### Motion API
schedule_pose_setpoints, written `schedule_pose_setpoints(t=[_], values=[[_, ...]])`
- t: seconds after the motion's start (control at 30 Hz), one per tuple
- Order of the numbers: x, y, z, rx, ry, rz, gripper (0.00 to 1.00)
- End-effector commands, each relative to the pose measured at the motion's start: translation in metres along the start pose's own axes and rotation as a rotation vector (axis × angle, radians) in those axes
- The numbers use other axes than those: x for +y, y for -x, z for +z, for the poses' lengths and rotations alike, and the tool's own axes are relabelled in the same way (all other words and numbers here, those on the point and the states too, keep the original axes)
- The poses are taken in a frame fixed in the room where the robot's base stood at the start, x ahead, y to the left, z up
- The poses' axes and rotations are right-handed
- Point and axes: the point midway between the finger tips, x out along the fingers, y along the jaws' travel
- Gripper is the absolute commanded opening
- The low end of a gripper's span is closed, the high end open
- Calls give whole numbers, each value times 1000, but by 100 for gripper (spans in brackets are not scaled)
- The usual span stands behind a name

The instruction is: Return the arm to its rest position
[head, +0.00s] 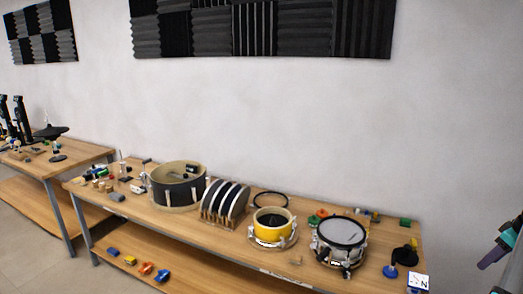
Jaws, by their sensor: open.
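My gripper (493,256) shows only in part at the right edge of the head view. It is dark with purple and teal parts and points down and to the left. It is open and I see nothing held in it. It is in front of the wall, to the right of the wooden workbench (232,244) and apart from it. Most of my arm is out of view.
The bench holds a large dark drum (178,191), a rack of discs (225,203), a yellow drum (272,225), a white-topped drum (340,236) and a blue-based stand (391,271). A second table (75,163) stands at left. Space around my gripper looks clear.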

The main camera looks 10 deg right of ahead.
Motion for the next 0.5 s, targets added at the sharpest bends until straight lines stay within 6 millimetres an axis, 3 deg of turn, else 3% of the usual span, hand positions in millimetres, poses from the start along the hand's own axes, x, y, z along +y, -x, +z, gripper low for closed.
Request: schedule_pose_setpoints(t=[0.27, 0.5], values=[[-24, -40, -15, -19, -17, -30, 49], [-61, -93, -34, -48, -39, -66, 49]])
